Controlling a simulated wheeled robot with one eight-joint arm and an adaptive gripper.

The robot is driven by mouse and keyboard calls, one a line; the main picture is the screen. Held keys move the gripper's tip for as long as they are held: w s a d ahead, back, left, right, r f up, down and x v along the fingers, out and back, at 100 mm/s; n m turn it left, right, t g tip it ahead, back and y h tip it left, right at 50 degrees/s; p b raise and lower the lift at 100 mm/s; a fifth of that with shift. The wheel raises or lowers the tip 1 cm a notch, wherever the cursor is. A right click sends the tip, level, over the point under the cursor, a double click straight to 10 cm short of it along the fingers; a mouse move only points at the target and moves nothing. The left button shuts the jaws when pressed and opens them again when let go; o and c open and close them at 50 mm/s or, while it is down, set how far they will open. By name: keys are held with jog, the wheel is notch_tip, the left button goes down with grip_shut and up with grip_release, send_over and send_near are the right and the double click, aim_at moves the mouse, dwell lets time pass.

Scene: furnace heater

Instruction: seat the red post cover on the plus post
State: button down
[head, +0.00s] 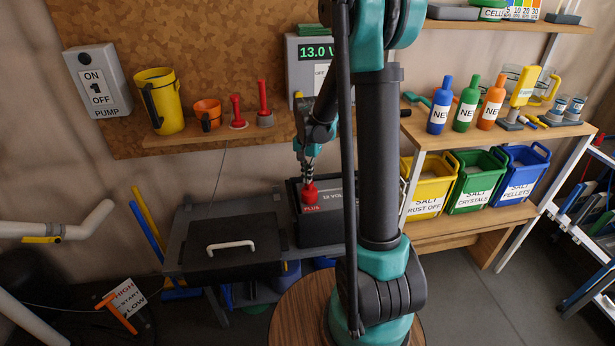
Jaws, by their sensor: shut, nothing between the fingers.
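The red post cover (309,195) sits on top of the dark battery (330,222), just above the red PLUS label. It looks upright. The plus post itself is hidden, so I cannot tell how fully the cover is down over it. My gripper (308,179) points down directly above the cover, with its fingertips at or very near the cover's top. The fingers are closed together with nothing held. My arm hides the right part of the battery.
A black box with a white handle (231,244) stands left of the battery. A wooden shelf (180,138) above holds a yellow jug (160,101), an orange cup (208,113) and red-topped items. A meter (306,60) reads 13.0. Labelled bins (430,186) stand at right.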

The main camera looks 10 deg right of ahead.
jog(key=shift+r, duration=2)
jog(key=shift+s, duration=0.2)
jog(key=s+d+n+t, duration=0.2)
jog(key=s+n, duration=0.1)
jog(key=s, duration=0.8)
jog(key=s+d+f+n+t, duration=0.1)
jog(key=s+n, duration=0.3)
jog(key=s, duration=0.6)
jog(key=shift+s+d+f+t, duration=0.3)
jog(key=shift+s+d+t, duration=0.05)
jog(key=shift+d+t, duration=0.25)
